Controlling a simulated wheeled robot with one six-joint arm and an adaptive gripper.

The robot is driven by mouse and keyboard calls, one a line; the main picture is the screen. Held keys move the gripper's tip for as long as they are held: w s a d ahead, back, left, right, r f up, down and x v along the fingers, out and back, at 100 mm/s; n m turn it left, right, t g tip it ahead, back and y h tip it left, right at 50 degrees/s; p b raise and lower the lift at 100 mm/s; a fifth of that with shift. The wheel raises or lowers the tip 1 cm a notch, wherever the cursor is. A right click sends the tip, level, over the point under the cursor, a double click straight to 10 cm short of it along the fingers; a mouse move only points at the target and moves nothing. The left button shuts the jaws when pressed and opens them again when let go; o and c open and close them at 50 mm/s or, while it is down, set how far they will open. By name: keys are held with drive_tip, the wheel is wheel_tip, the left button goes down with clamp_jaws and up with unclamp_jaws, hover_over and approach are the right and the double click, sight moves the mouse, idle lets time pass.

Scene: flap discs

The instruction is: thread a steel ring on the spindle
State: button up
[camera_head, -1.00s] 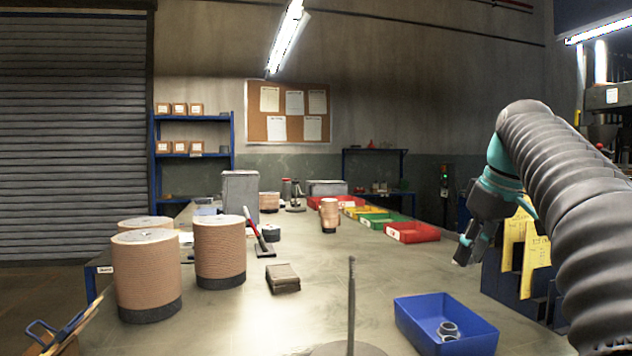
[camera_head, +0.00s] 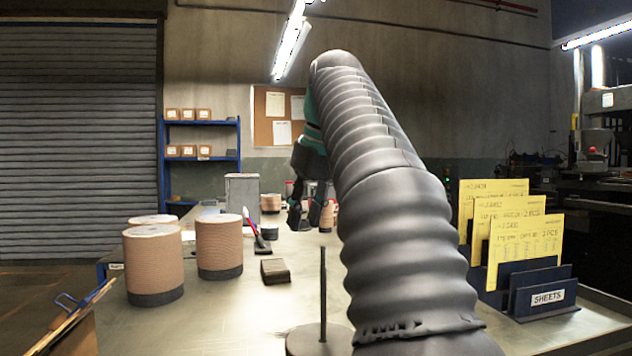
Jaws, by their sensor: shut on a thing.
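The spindle (camera_head: 323,290) is a thin dark upright rod on a round grey base (camera_head: 305,342) at the front of the bench. No ring shows on its visible part. My gripper (camera_head: 308,217) points down above the bench, higher in the picture than the spindle's tip and slightly to its left. It is shut on a steel ring, which is too small and dark to make out clearly. The blue bin with loose steel rings is hidden behind my arm.
Large tan disc stacks (camera_head: 153,264) (camera_head: 219,246) stand at the left. A dark grey block (camera_head: 275,271) and a red-handled brush (camera_head: 256,232) lie left of the spindle. A sheet rack (camera_head: 530,285) with yellow cards stands at the right.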

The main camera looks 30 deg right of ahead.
drive_tip(key=s+r+m+h, duration=0.1)
drive_tip(key=s+r+m, duration=0.2)
drive_tip(key=s+r, duration=0.25)
drive_tip(key=b, duration=0.1)
hover_over(324, 316)
drive_tip(key=s, duration=0.1)
drive_tip(key=shift+f, duration=2.7)
drive_tip(key=shift+f+b, duration=1.15)
drive_tip(key=shift+f, duration=0.45)
drive_tip(key=shift+f+b, duration=4.15)
drive_tip(key=shift+f, duration=1.2)
drive_tip(key=o, duration=0.8)
drive_tip(key=shift+r, duration=0.15)
drive_tip(key=shift+o, duration=0.2)
drive_tip(key=v, duration=0.7)
drive_tip(key=shift+a+r, duration=0.2)
